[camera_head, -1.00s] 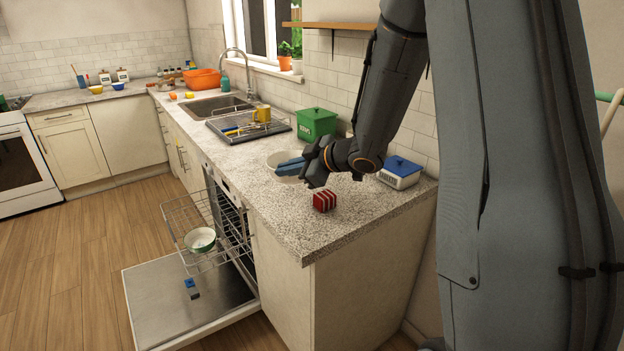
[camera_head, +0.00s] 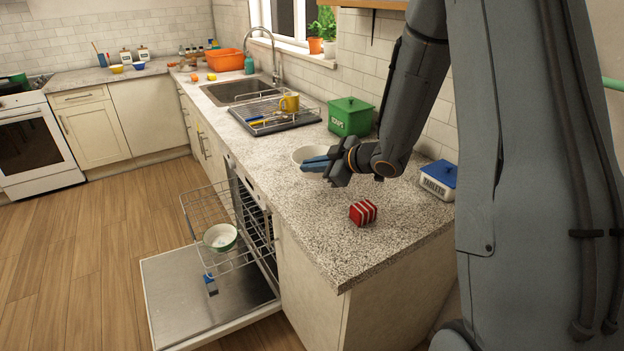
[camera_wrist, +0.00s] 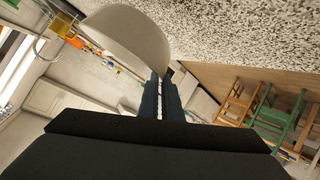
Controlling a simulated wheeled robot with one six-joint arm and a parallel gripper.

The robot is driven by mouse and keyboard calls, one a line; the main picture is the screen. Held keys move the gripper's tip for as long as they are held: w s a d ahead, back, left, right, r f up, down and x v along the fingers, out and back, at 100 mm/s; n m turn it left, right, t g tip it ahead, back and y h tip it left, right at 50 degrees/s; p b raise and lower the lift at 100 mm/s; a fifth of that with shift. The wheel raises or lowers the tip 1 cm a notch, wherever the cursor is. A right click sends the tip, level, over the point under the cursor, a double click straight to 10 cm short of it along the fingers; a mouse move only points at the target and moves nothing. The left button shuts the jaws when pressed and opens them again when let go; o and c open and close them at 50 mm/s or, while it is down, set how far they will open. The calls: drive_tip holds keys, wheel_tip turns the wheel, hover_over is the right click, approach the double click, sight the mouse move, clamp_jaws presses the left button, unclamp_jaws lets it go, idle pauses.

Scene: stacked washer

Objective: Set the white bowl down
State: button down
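The white bowl (camera_head: 301,153) is at the counter (camera_head: 290,205), near the green canister (camera_head: 350,116). My gripper (camera_head: 318,163) covers part of it in the head view. In the wrist view the bowl (camera_wrist: 128,32) fills the upper middle, with its edge between the two fingers of my gripper (camera_wrist: 160,92). The fingers are close together, shut on the bowl's rim. The speckled counter (camera_wrist: 250,35) is close beside the bowl there. Whether the bowl touches the counter or hangs just above it, I cannot tell.
A blue-lidded box (camera_head: 438,180) stands by the wall. A dish rack (camera_head: 275,115) with a yellow mug (camera_head: 289,103) is beyond. The open dishwasher's pulled-out rack (camera_head: 205,210) holds a green-and-white bowl (camera_head: 220,238).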

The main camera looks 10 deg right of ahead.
drive_tip(key=shift+f+p, duration=0.5)
drive_tip(key=shift+f, duration=2)
drive_tip(key=c, duration=1.9)
unclamp_jaws()
